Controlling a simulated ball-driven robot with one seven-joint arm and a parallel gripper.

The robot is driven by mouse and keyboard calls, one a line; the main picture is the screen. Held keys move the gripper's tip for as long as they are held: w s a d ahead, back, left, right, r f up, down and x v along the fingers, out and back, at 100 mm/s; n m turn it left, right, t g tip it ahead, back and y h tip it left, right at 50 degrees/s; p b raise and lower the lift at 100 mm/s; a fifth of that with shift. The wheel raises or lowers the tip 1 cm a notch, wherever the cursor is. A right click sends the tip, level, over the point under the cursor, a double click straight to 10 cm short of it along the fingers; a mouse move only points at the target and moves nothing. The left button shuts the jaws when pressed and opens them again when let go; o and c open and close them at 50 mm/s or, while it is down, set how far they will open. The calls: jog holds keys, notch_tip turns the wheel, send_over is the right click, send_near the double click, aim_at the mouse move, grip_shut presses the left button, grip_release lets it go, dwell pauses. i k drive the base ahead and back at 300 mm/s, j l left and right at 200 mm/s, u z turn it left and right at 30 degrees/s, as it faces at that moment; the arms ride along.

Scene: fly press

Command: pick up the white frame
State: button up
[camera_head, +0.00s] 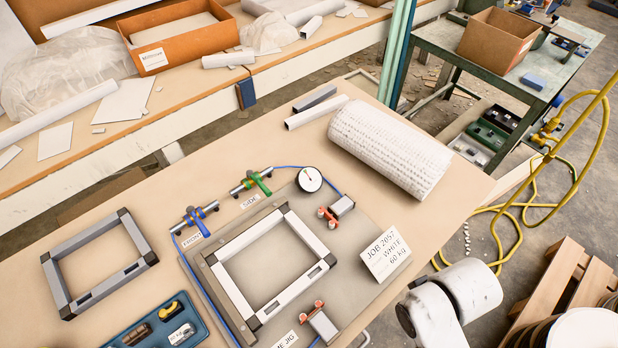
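The white frame (306,232) is a rectangular frame with pale bars and dark corner pieces. It lies flat in a grey jig plate (352,224) on the tan table, in the middle of the view. Red-tipped clamps (327,217) stand at its right and front sides. A card (386,253) reading "JOB 2057 WHITE 60 kg" stands to its right. A second, greyer frame (110,286) with dark corners lies flat on the table to the left. White rounded links of my arm show at the lower right, apart from the white frame. My gripper is not in view.
A white patterned roll (390,148) and two bars (316,112) lie behind the jig. Blue and green clamps (258,180), a dial gauge (310,179) and blue tubing edge the jig. A blue tool tray (160,325) sits front left. A yellow hose (531,185) hangs right.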

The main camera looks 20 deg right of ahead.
aim_at(256, 322)
jog(key=j+u, duration=0.3)
jog(key=u, duration=0.2)
jog(key=j+u, duration=0.3)
jog(key=u, duration=0.2)
jog(key=i, duration=0.05)
